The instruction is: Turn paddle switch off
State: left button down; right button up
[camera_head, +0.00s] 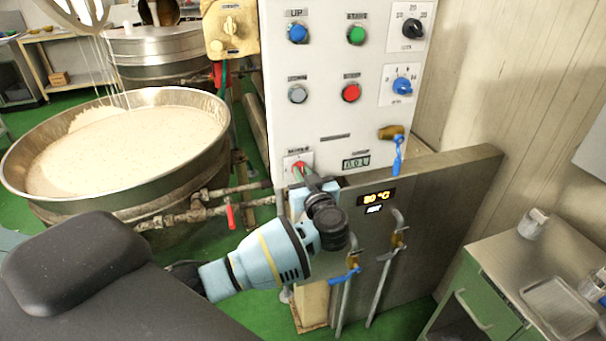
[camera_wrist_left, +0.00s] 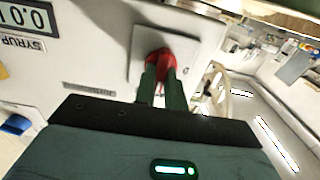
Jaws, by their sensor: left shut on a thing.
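The paddle switch is a red knob (camera_wrist_left: 157,60) on a pale square plate (camera_wrist_left: 190,50) on the white control panel (camera_head: 322,112). In the head view the plate sits at the panel's lower left, with only a bit of red showing. My left gripper (camera_wrist_left: 160,88) is shut on the red knob, with its two dark green fingers around it. The gripper also shows in the head view (camera_head: 302,172), partly hidden by my wrist. The plate's markings are too small or covered to read. My right gripper is not in view.
A digital counter (camera_head: 356,162) is right of the switch. Buttons and dials are higher on the panel. Blue-handled valves (camera_head: 398,155) and pipes are to the right and below. A large kettle (camera_head: 120,150) of pale mix is left, and a green cabinet (camera_head: 500,270) is right.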

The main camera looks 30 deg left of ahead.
pick_arm(q)
jog(key=shift+n, duration=0.3)
jog(key=shift+s+a+f+n, duration=0.1)
jog(key=shift+n, duration=2.75)
jog(key=shift+s+f+n, duration=0.1)
jog(key=shift+f+n, duration=0.05)
jog(key=shift+n, duration=2.75)
jog(key=shift+a+f+n, duration=0.1)
jog(key=shift+n, duration=2.75)
jog(key=c, duration=1.5)
grip_release()
jog(key=shift+d, duration=0.1)
jog(key=shift+o, duration=0.2)
jog(key=shift+r, duration=0.15)
